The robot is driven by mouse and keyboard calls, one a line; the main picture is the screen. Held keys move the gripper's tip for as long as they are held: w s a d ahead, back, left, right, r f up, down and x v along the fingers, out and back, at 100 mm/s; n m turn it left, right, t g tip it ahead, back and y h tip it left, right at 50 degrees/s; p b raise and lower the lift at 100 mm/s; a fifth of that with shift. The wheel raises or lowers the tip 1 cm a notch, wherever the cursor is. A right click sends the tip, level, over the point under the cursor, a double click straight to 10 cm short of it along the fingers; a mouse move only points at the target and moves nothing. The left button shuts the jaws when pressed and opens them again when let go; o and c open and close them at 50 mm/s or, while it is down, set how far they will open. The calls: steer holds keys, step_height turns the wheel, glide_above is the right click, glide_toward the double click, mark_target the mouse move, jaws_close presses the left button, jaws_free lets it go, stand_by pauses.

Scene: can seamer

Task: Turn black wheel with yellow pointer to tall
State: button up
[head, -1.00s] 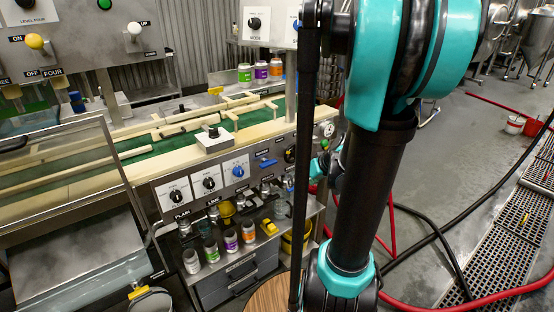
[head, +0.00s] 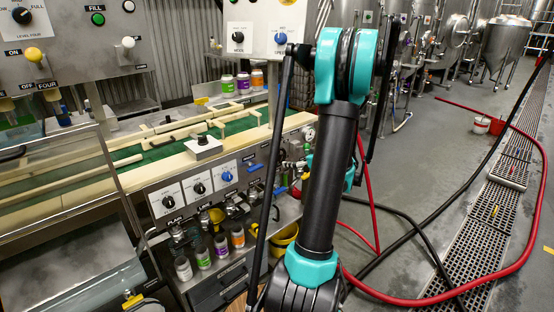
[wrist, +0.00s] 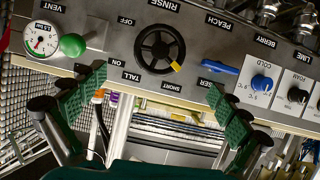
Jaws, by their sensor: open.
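The black wheel (wrist: 158,48) is on the grey panel in the upper middle of the wrist view. The TALL label (wrist: 132,77) is at the wheel's lower left. My gripper (wrist: 157,82) is open, its two green-padded fingers wide apart below and either side of the wheel, with nothing between the pads. In the head view my arm hides the gripper, and I cannot make out the wheel clearly.
A green knob (wrist: 73,45) and a gauge (wrist: 40,40) are left of the wheel. A blue lever (wrist: 198,67) and a blue COLD dial (wrist: 261,83) are to its right. In the head view, red hoses (head: 420,303) lie on the floor at the right.

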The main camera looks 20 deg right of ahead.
mark_target(279, 157)
steer(key=x, duration=1.2)
steer(key=shift+w+a+f, duration=0.15)
steer(key=shift+f, duration=0.05)
steer(key=c, duration=1.1)
steer(key=shift+o, duration=0.2)
